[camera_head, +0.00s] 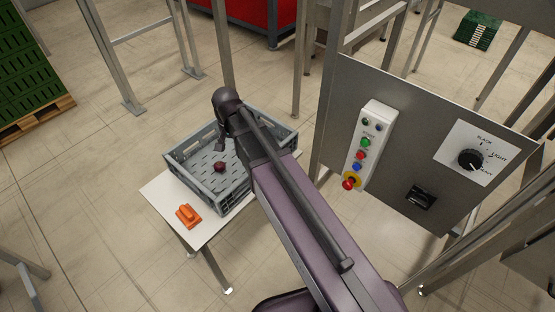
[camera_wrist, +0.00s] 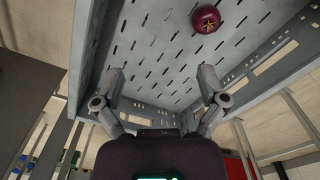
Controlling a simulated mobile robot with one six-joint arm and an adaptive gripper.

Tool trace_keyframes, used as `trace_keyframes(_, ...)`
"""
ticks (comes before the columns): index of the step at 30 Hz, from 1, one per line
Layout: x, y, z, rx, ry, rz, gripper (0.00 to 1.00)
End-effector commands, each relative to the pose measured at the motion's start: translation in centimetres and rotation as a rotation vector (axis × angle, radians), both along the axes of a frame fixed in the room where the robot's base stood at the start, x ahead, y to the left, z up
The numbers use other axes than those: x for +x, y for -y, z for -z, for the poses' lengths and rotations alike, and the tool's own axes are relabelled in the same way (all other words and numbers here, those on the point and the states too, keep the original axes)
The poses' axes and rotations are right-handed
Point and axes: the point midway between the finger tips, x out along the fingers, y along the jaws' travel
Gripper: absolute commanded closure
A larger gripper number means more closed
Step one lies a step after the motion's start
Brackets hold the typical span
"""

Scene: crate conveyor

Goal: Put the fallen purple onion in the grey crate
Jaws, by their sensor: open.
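The purple onion (camera_head: 220,166) lies inside the grey crate (camera_head: 189,179), on its slotted floor. In the wrist view the onion (camera_wrist: 206,19) is near the top, right of centre, with the crate wall (camera_wrist: 85,50) to the left. My gripper (camera_wrist: 163,80) is open and empty. Its two fingers are spread apart over the crate floor, and the onion is beyond the right fingertip, apart from it. In the head view my gripper (camera_head: 221,144) is small and partly hidden by my arm, at the crate's far side above the onion.
The crate stands on a white-topped table (camera_head: 160,192). An orange object (camera_head: 188,215) lies on the table beside it. A grey control panel (camera_head: 395,140) with buttons and a knob stands to the right. Open floor lies to the left.

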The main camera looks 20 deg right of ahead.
Motion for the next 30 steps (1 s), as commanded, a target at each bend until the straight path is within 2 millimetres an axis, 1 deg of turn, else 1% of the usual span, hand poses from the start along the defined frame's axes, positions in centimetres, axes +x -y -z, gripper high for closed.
trace_keyframes(1,-1.7,2.0,0.0,-0.001,0.0,-0.034,0.08)
trace_keyframes(6,-5.5,7.3,0.0,-0.001,-0.001,-0.188,0.08)
trace_keyframes(9,-7.6,9.7,0.0,-0.002,-0.001,-0.273,0.08)
trace_keyframes(12,-9.2,11.5,0.0,-0.002,-0.002,-0.342,0.08)
trace_keyframes(15,-10.2,12.6,0.0,-0.002,-0.002,-0.389,0.08)
trace_keyframes(18,-10.6,13.1,0.0,-0.002,-0.002,-0.412,0.08)
trace_keyframes(26,-10.6,13.2,0.0,-0.002,-0.002,-0.419,0.08)
trace_keyframes(27,-10.6,13.2,0.0,-0.002,-0.002,-0.419,0.0)
trace_keyframes(30,-10.6,13.2,0.0,-0.002,-0.002,-0.418,0.0)
